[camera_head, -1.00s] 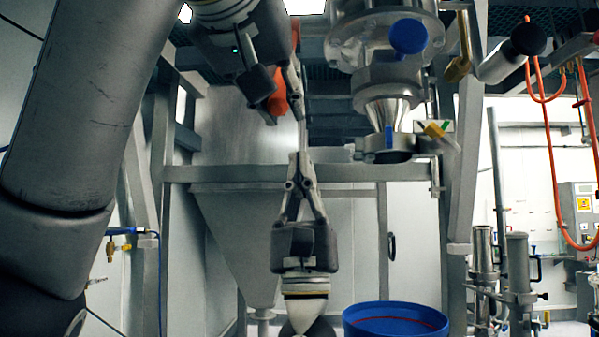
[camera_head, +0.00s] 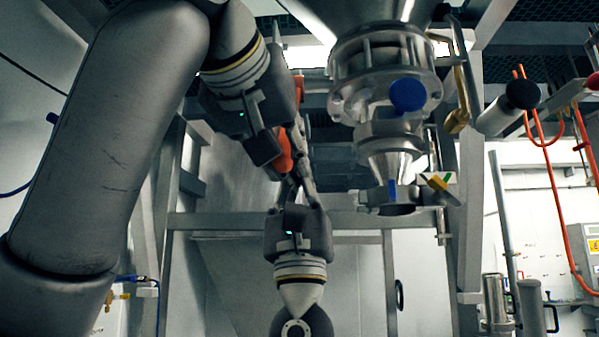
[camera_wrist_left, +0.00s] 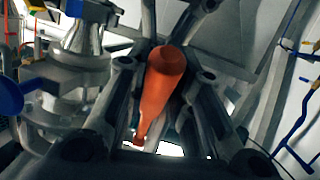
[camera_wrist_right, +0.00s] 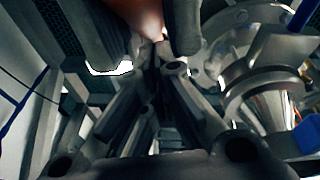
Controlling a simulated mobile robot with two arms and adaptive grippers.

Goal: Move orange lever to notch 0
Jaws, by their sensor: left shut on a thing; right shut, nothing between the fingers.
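The orange lever (camera_head: 284,150) shows in the head view left of the steel valve, partly covered by my left gripper. My left gripper (camera_head: 292,168) comes down from the upper left and is shut on the lever. In the left wrist view, the lever (camera_wrist_left: 163,85) lies between the fingers. My right gripper (camera_head: 299,182) points up from below, with its fingers shut and empty, close to the left fingertips. In the right wrist view, the lever (camera_wrist_right: 140,18) shows at the top, beyond the closed fingertips. I cannot make out any notch marks.
The steel valve body (camera_head: 385,75) with a blue knob (camera_head: 408,95) hangs right of both grippers. A grey frame beam (camera_head: 350,220) runs behind my right gripper. A black-ended handle (camera_head: 522,94) and orange hoses (camera_head: 556,160) are at the right.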

